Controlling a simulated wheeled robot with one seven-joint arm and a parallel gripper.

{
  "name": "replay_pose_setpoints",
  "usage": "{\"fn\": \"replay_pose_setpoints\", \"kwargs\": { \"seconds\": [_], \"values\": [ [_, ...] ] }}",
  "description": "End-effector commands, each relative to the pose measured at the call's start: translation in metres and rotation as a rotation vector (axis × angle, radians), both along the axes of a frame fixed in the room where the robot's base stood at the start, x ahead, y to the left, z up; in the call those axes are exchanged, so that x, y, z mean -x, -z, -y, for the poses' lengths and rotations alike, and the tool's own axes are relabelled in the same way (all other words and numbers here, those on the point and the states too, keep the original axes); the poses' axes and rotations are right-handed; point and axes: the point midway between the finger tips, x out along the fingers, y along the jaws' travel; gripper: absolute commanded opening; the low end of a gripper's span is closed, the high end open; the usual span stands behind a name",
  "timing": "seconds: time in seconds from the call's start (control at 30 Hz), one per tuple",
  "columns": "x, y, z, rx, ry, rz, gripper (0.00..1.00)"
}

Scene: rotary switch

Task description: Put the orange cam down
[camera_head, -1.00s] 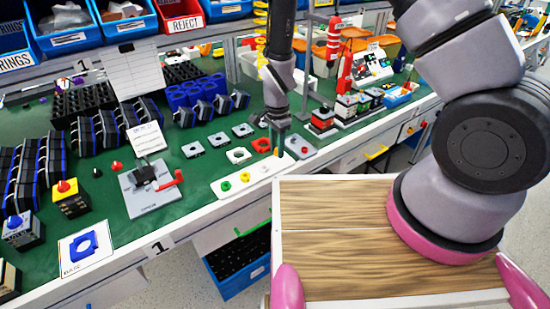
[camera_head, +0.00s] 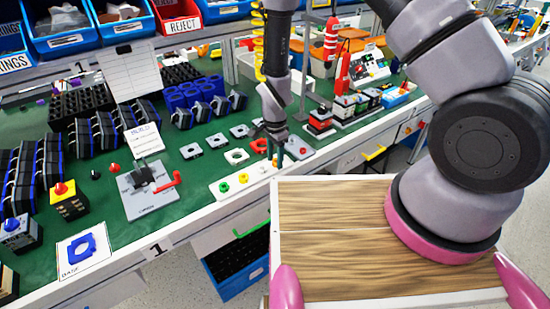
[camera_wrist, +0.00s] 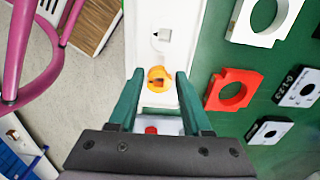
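The orange cam (camera_wrist: 161,79) sits on a white strip (camera_wrist: 152,15), between and just past my fingertips in the wrist view. It shows as a small orange spot (camera_head: 275,161) at the strip's right end in the head view. My gripper (camera_wrist: 157,74) is open, its two teal fingers standing apart on either side of the cam with visible gaps. In the head view my gripper (camera_head: 281,155) is low over the strip's right end.
A green cam (camera_head: 224,187) and a yellow cam (camera_head: 244,178) sit farther left on the strip. A red square part (camera_wrist: 233,90) lies beside it on the green mat. A grey fixture with a red handle (camera_head: 150,190) stands to the left.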

Motion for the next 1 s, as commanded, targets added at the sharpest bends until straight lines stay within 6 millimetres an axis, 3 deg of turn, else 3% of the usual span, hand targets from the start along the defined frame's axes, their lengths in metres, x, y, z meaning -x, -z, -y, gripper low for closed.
{"fn": "replay_pose_setpoints", "kwargs": {
  "seconds": [0.17,0.6,0.8,1.0],
  "values": [
    [-0.001,-0.014,-0.001,-0.001,-0.001,0.003,0.49],
    [0.000,-0.102,-0.001,-0.002,-0.001,0.003,0.49],
    [0.000,-0.121,0.000,-0.001,-0.001,0.001,0.49],
    [0.000,-0.124,0.000,-0.001,-0.001,0.001,0.49]
  ]
}}
